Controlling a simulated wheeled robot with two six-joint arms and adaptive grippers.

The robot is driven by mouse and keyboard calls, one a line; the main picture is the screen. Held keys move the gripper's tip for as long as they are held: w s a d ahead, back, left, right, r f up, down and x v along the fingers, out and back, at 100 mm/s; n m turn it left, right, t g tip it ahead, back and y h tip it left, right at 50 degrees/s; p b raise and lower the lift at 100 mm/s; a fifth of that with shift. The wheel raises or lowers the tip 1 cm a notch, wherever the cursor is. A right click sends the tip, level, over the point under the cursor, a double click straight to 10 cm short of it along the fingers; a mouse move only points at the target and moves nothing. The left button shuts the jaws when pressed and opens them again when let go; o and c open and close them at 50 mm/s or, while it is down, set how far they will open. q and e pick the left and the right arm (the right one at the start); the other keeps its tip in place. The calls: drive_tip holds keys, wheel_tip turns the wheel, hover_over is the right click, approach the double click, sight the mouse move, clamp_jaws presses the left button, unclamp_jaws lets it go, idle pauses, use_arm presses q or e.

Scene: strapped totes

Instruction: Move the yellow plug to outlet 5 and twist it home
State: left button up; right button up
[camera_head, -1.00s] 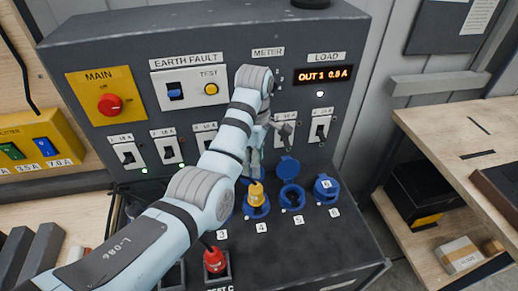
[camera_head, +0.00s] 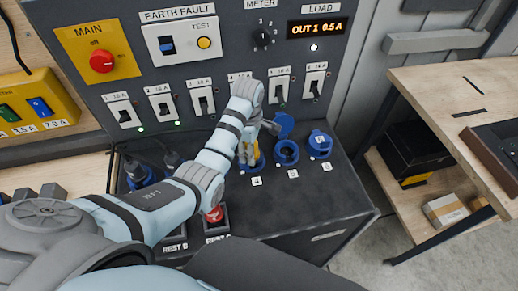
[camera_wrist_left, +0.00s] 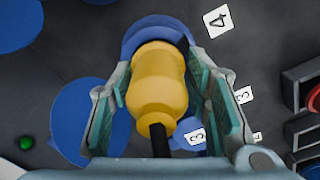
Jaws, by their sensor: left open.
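The yellow plug (camera_head: 254,152) sits in the blue outlet 4 (camera_head: 258,168), partly hidden by my left gripper. In the left wrist view the plug (camera_wrist_left: 157,80) stands between my left gripper's fingers (camera_wrist_left: 160,68). The fingers are open on both sides of it, with its black cable toward the palm. In the head view my left gripper (camera_head: 249,148) is low at outlet 4. Outlet 5 (camera_head: 287,153) is empty, with its blue lid (camera_head: 283,124) raised. My right gripper is not in view.
Outlet 6 (camera_head: 320,144) is lidded, right of outlet 5. A red plug (camera_head: 214,214) stands in a front rest. Breaker switches (camera_head: 280,90) line the upright panel behind the outlets. The deck front of outlets 5 and 6 is clear.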

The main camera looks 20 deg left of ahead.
use_arm(q)
drive_tip(key=shift+w+f, duration=0.1)
drive_tip(key=shift+c, duration=0.4)
drive_tip(key=c, duration=1)
drive_tip(key=shift+o, duration=0.2)
drive_tip(key=n, duration=0.4)
drive_tip(key=shift+n, duration=1)
